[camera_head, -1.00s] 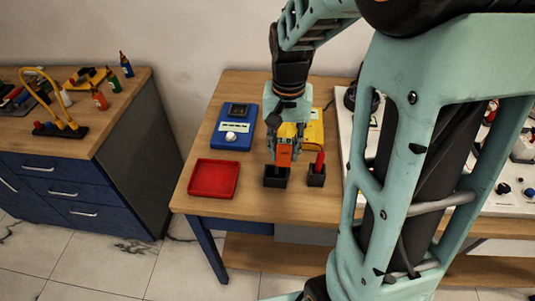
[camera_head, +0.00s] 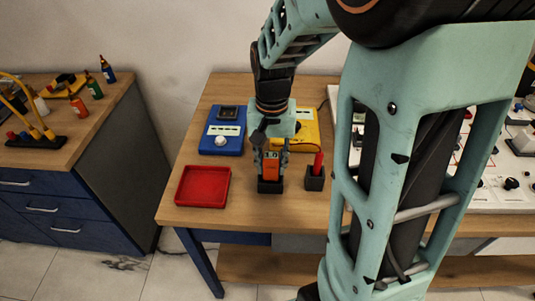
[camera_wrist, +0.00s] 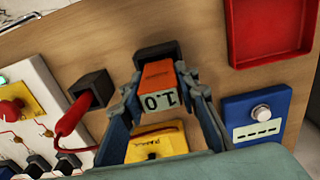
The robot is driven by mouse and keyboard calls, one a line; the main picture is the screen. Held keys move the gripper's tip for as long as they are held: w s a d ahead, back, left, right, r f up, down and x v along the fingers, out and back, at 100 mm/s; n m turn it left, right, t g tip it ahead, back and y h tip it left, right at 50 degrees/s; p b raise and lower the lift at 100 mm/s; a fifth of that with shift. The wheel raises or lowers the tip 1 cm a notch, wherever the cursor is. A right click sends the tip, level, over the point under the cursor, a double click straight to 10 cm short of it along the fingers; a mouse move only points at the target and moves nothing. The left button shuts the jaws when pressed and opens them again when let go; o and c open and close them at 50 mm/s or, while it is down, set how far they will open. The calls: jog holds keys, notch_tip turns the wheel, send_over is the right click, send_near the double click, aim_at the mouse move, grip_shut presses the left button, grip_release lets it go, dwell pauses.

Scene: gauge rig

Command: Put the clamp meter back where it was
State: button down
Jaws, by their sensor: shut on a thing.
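The clamp meter (camera_head: 271,168) is an orange block with a display reading 1.0. It stands upright, with its lower end at the mouth of a black holder (camera_head: 270,187) on the wooden table. My gripper (camera_head: 272,158) is shut on the meter's sides from above. In the wrist view, the meter (camera_wrist: 157,75) lies between the fingers of my gripper (camera_wrist: 160,82), with its far end over or in the black holder (camera_wrist: 154,49). How deep it sits is hidden.
A second black holder (camera_head: 314,182) with a red probe (camera_head: 318,163) stands close on the right. A red tray (camera_head: 203,187) is on the left. A blue meter (camera_head: 222,132) and a yellow device (camera_head: 305,127) stand behind. A white panel (camera_head: 495,185) is at the right.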

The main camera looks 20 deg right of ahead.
jog(key=c, duration=1.5)
grip_release()
jog(key=shift+f, duration=0.1)
notch_tip(320, 180, up, 12)
jog(key=shift+r+p, duration=0.2)
jog(key=shift+p, duration=0.55)
